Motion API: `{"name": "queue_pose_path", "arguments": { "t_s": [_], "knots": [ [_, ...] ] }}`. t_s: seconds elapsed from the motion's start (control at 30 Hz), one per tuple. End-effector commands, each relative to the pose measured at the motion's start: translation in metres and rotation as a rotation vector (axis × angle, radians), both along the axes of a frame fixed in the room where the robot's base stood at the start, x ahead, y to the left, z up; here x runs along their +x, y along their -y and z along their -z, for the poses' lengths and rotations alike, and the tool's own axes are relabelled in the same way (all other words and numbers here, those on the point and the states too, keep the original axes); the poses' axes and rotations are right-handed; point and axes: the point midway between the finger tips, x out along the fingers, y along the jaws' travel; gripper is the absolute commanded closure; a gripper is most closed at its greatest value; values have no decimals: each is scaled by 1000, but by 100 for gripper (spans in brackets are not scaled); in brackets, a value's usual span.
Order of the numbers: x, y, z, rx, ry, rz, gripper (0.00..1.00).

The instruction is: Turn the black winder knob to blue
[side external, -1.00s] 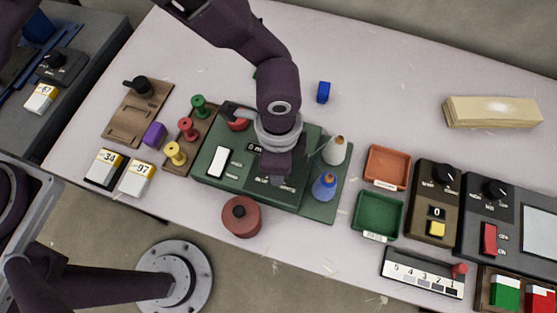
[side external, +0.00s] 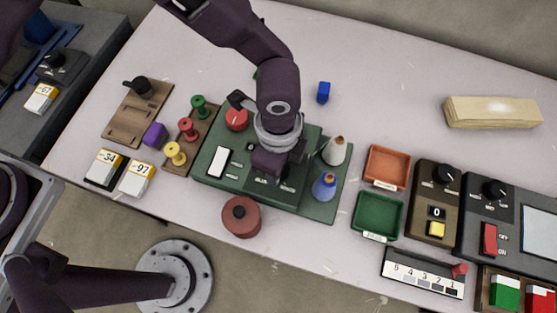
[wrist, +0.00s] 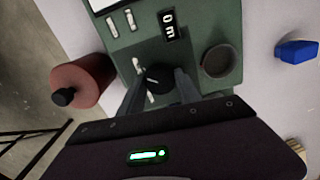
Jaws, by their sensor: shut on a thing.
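A small white mark shows beside the knob. The winder display (wrist: 168,24) shows "0 m". I cannot make out colour markings around the knob.
A white cone (side external: 334,152) and a blue cone (side external: 324,187) stand right of my gripper. A blue block (side external: 323,92) lies behind.

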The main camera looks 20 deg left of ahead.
Motion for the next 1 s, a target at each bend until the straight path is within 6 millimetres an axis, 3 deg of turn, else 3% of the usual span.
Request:
{"name": "queue_pose_path", "arguments": {
  "t_s": [0.1,0.13,0.23,0.57,0.83,1.0],
  "knots": [
    [1,0,-1,0,1,-1,100],
    [1,0,-1,0,1,-1,58],
    [0,0,-1,0,1,-2,38],
    [0,0,-3,-1,1,-2,38],
    [1,0,-55,-2,2,-2,38],
    [0,0,-71,0,1,-2,38]
  ]
}}
